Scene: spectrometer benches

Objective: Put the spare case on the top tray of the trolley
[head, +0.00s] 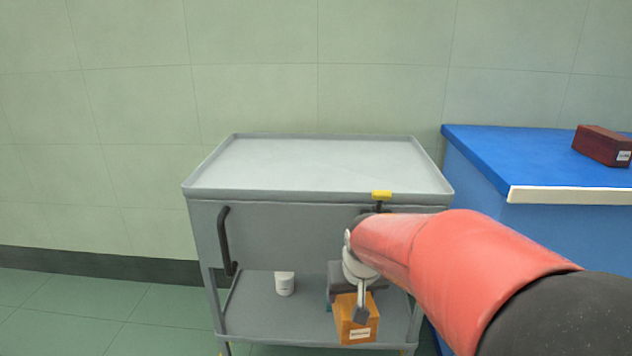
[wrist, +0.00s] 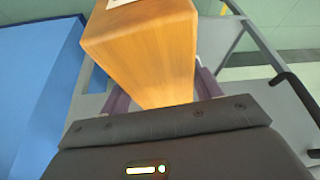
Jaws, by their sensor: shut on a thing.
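My gripper (head: 361,308) is shut on an orange-brown wooden case (head: 357,324) with a white label whose text is too small to read. In the wrist view the case (wrist: 145,50) sits between the two purplish fingers of my gripper (wrist: 163,92). In the head view the case shows in front of the trolley, well below its top level. The grey trolley's top tray (head: 310,163) is empty and has a low raised rim. My red arm hides the trolley's front right part.
A white container (head: 285,284) stands on the trolley's lower shelf (head: 255,310). A dark handle (head: 226,242) is at the trolley's left, and a yellow-topped part (head: 381,195) is at the tray's front edge. A blue bench (head: 480,160) at the right bears a dark red labelled box (head: 600,147).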

